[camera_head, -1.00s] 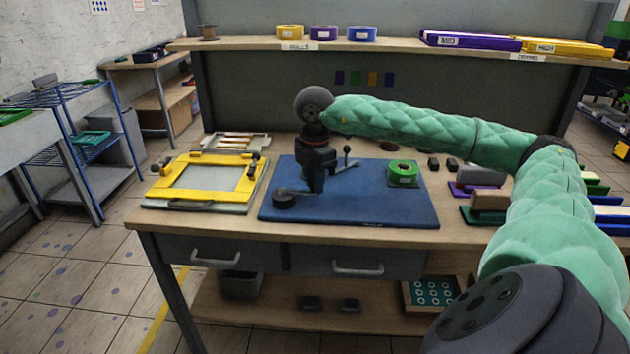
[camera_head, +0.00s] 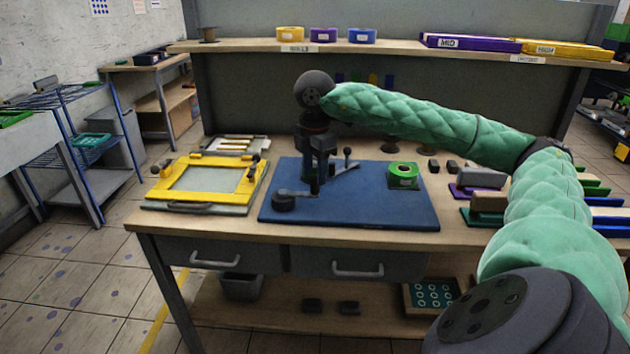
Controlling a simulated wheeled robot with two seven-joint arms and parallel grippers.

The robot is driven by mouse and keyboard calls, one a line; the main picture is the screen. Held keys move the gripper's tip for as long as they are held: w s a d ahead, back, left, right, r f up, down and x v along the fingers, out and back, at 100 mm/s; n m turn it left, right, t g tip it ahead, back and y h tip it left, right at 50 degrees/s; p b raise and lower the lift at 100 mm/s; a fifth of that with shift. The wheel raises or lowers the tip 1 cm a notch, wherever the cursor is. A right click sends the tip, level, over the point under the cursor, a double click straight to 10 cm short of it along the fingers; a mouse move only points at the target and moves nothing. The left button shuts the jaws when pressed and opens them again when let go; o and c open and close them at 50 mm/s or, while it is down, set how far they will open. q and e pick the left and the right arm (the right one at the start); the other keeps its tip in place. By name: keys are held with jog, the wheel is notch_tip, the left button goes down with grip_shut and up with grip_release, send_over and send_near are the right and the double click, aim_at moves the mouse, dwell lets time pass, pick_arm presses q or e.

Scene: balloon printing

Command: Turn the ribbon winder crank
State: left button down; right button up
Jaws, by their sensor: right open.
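The ribbon winder (camera_head: 284,203) stands on a blue mat (camera_head: 385,213) in the middle of the workbench. Its dark round part is at the left, and a dark arm with an upright knobbed handle (camera_head: 347,158) rises right of my gripper. My right gripper (camera_head: 319,188) points down over the winder, its two fingers apart with a gap between them. It partly hides the winder's middle, and I cannot tell whether the fingers touch it. A green ribbon roll (camera_head: 403,171) lies on the mat at the right. My left gripper is not in view.
A yellow frame (camera_head: 207,180) lies left of the mat. Purple and green blocks (camera_head: 490,200) stand at the right, near my right arm. A shelf (camera_head: 390,46) with ribbon rolls and boxes runs behind. The mat's front part is clear.

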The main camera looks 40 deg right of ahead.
jog(key=shift+r, duration=2.05)
